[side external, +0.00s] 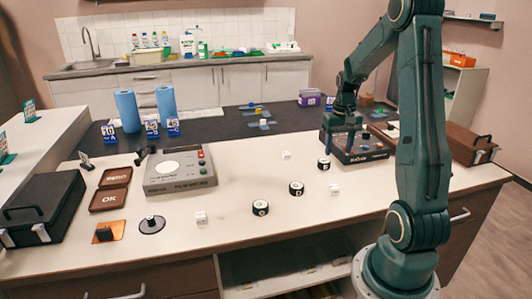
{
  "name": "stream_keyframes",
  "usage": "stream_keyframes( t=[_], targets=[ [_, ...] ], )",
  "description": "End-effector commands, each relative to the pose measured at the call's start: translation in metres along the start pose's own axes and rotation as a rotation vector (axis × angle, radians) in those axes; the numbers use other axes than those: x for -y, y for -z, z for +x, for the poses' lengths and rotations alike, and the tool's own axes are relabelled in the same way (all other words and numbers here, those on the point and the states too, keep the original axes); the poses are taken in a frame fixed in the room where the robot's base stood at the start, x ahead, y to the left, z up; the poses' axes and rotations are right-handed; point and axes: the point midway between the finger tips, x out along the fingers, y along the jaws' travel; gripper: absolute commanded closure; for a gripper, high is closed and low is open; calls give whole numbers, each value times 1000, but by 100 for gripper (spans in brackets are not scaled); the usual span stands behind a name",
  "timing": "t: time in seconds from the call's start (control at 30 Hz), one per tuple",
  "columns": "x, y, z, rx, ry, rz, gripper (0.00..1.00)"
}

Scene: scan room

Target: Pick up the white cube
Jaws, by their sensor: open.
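Three small white cubes rest apart on the white tabletop (235,235). One white cube (201,217) is near the front left. Another white cube (334,189) lies right of centre, and a third white cube (286,155) is farther back. My gripper (341,143) points down at the right, open, over or in front of the black-topped device (370,153). It is right of the back cube and appears apart from all three cubes. Its exact height is hard to tell, and nothing shows between its fingers.
Black round pucks (260,207) stand among the cubes. A grey scale-like device (181,174) is left of centre. Brown trays (109,199), an orange pad (110,227), a disc (152,225) and a black case (40,207) lie left. A brown box (474,147) is far right.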

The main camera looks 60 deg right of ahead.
Motion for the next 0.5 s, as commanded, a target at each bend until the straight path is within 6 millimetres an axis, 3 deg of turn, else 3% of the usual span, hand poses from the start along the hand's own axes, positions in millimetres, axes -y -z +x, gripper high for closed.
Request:
stream_keyframes(
  t=[0.33,0.5],
  targets=[
    [-3,1,7,5,0,6,47],
    [-2,0,24,9,1,6,47]
  ],
)
